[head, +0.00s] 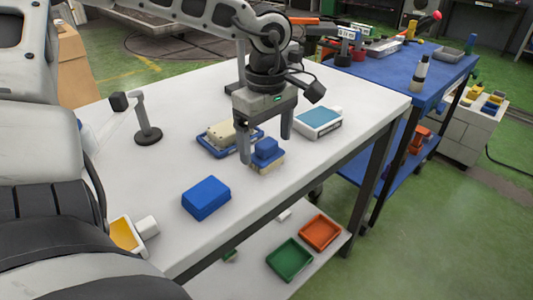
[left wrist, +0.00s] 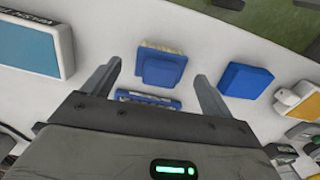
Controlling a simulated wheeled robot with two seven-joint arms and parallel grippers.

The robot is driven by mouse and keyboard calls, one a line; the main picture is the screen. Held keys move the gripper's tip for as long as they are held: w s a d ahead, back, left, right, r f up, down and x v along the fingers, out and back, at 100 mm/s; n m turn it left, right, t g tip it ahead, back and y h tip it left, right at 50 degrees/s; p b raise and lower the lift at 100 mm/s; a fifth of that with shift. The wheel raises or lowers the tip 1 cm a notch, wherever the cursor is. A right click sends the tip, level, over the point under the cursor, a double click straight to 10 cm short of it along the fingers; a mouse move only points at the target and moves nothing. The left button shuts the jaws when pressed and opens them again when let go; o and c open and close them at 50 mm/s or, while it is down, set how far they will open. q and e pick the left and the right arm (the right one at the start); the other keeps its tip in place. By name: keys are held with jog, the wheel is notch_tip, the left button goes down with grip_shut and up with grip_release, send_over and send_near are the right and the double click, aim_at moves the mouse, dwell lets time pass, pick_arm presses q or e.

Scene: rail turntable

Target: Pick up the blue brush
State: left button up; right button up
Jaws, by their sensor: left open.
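The blue brush (head: 266,153), a blue block-shaped grip on a beige bristle base, lies on the white table. It also shows in the left wrist view (left wrist: 160,67), just beyond and between the fingertips. My left gripper (head: 267,148) is open and points down over the brush, with one finger on each side. In the left wrist view the two fingers (left wrist: 158,72) are apart with nothing held between them. Whether a finger touches the brush, I cannot tell. My right gripper is not in view.
A blue tray (head: 204,150) with a beige item lies behind the brush. A blue-topped white box (head: 319,121) is to the right, a plain blue block (head: 206,198) nearer left. A small black-based stand (head: 148,135) is at the left. A blue cart (head: 390,75) stands behind.

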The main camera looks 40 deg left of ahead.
aim_at(266, 142)
pick_arm(q)
jog(key=shift+f, duration=0.7)
jog(key=c, duration=1.1)
jog(key=shift+r, duration=0.1)
notch_tip(266, 142, up, 10)
jog(key=shift+f, duration=0.1)
